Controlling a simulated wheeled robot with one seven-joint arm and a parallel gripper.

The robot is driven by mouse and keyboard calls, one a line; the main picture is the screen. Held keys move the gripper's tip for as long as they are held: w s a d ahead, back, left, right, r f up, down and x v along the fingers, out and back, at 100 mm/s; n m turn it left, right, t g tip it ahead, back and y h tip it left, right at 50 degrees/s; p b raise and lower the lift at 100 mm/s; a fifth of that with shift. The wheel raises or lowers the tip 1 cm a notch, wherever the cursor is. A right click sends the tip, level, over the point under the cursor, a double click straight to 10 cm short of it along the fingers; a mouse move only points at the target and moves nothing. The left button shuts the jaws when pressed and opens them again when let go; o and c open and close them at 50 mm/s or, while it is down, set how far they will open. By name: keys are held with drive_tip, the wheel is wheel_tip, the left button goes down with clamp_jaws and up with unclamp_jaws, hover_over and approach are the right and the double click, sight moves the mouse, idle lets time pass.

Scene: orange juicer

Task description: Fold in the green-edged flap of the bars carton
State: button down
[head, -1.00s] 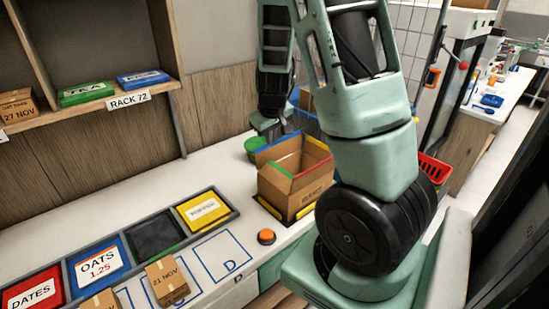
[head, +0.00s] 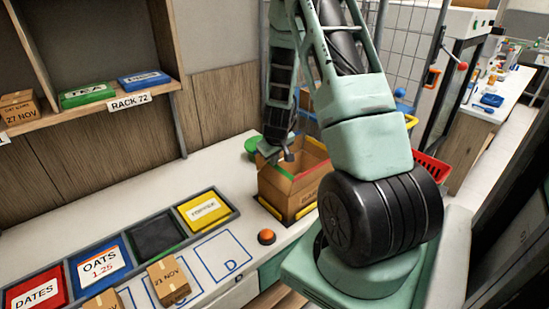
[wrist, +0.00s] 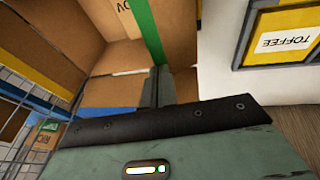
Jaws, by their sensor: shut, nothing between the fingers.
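The open bars carton (head: 285,190) stands on the bench, with a red edge along its right front side. Its green-edged flap shows in the wrist view (wrist: 147,32) as a strip beside the carton's opening and partly in the head view (head: 275,165). My gripper (head: 287,157) is over the carton's left rear part, shut and empty. In the wrist view its closed fingers (wrist: 157,88) are near the lower end of the green edge; I cannot tell whether they touch it. My gripper hides much of the carton's left side.
An orange button (head: 266,237) is in front of the carton. Trays with toffee (head: 204,210), oats (head: 99,263) and dates (head: 35,292) lie to the left. A wire mesh panel (wrist: 20,110) shows in the wrist view.

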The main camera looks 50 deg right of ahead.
drive_tip(key=shift+d+f+b, duration=0.1)
drive_tip(key=shift+b, duration=0.2)
drive_tip(key=y+b, duration=0.1)
drive_tip(key=b, duration=0.1)
drive_tip(key=d+f+y+b, duration=0.1)
drive_tip(key=y+b, duration=0.1)
drive_tip(key=b, duration=0.1)
drive_tip(key=d+f+t+y+b, duration=0.1)
drive_tip(key=b, duration=0.2)
drive_tip(key=shift+s+f+m+y, duration=0.2)
drive_tip(key=shift+s+m+y, duration=0.1)
drive_tip(key=shift+m, duration=0.1)
drive_tip(key=shift+d+f+b, duration=0.1)
drive_tip(key=shift+f+b, duration=0.05)
drive_tip(key=shift+b, duration=0.35)
drive_tip(key=shift+d+f, duration=0.1)
